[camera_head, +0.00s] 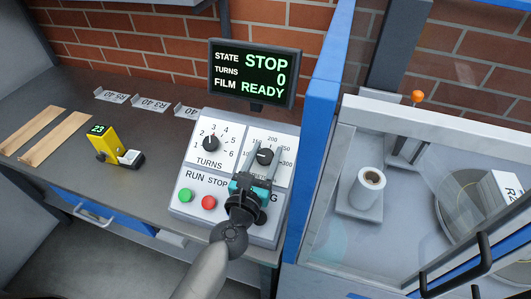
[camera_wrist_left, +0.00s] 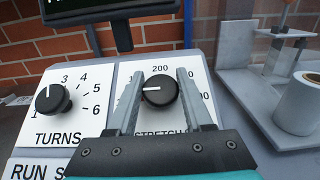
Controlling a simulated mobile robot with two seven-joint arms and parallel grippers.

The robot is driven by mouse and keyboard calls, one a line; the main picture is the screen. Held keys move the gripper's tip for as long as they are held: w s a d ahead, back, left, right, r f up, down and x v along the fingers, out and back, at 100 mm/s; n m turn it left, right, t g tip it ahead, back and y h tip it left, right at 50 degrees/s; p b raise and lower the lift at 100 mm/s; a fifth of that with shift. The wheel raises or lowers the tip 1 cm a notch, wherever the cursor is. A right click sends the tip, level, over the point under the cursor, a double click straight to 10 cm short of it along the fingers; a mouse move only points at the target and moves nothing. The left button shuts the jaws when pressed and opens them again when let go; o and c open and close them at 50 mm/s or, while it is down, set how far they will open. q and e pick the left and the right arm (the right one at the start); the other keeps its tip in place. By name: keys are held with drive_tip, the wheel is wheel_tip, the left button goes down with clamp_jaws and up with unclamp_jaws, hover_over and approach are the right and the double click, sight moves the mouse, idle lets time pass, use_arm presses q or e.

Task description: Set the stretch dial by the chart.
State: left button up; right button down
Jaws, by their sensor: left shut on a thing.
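The stretch dial (camera_head: 264,156) is a black knob with a white pointer on the right half of the sloped control panel (camera_head: 239,128). My left gripper (camera_head: 265,147) is shut on it, one finger on each side. In the left wrist view the stretch dial (camera_wrist_left: 159,90) sits between the grey fingers, its pointer turned left, below and left of the 200 mark. The lower scale marks are partly hidden by the fingers. The turns dial (camera_head: 210,143) beside it points up near 3. I cannot make out a chart. My right gripper is not in view.
A screen (camera_head: 252,73) above the panel reads STOP, turns 0, film READY. Green (camera_head: 186,195) and red (camera_head: 209,202) buttons sit low on the panel. A yellow device (camera_head: 103,144) showing 23, wooden strips and small label cards lie left. A blue-framed glass enclosure stands right.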

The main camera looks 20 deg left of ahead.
use_arm(q)
clamp_jaws()
drive_tip(key=shift+m+h, duration=0.3)
